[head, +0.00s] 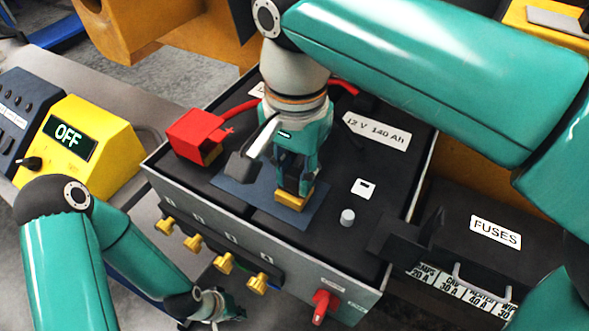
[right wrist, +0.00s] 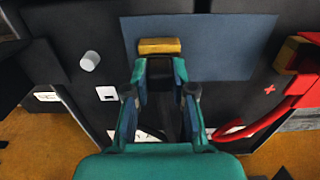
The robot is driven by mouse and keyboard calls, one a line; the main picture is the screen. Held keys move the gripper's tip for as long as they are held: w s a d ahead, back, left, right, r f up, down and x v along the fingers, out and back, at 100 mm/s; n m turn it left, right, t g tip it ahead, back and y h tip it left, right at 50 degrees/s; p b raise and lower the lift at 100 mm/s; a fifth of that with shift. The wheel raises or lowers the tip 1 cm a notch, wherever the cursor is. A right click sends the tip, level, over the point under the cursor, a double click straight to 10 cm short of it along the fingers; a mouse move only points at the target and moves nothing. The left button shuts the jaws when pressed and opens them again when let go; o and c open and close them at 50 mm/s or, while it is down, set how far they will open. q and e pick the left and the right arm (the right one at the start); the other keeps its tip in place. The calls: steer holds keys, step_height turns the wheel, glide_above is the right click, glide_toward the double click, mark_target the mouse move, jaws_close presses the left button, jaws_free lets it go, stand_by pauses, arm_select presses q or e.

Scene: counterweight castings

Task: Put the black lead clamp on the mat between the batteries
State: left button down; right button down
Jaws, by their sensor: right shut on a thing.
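My right gripper (head: 292,188) is shut on the black lead clamp, held pointing down over the dark blue mat (head: 236,192). The clamp's brass end (head: 294,200) shows below the fingertips. In the right wrist view the brass end (right wrist: 159,46) lies over the mat (right wrist: 228,45), near its edge; its black body is mostly hidden between the fingers. I cannot tell whether it touches the mat. The red clamp (head: 194,134) sits on the left of the black battery tops (head: 375,165). My left gripper (head: 222,306) is low before the battery box; its jaw opening is unclear.
A white round post (head: 347,217) stands right of the mat. Brass knobs (head: 225,262) and a red switch (head: 322,304) project from the box front. A fuse box (head: 470,225) stands at the right. A yellow unit reading OFF (head: 75,150) is at the left.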

mark_target(296, 172)
steer(key=c, duration=1)
jaws_free()
step_height(296, 172, up, 12)
steer(key=p, duration=0.3)
steer(key=shift+r+p, duration=0.1)
steer(key=shift+p, duration=0.25)
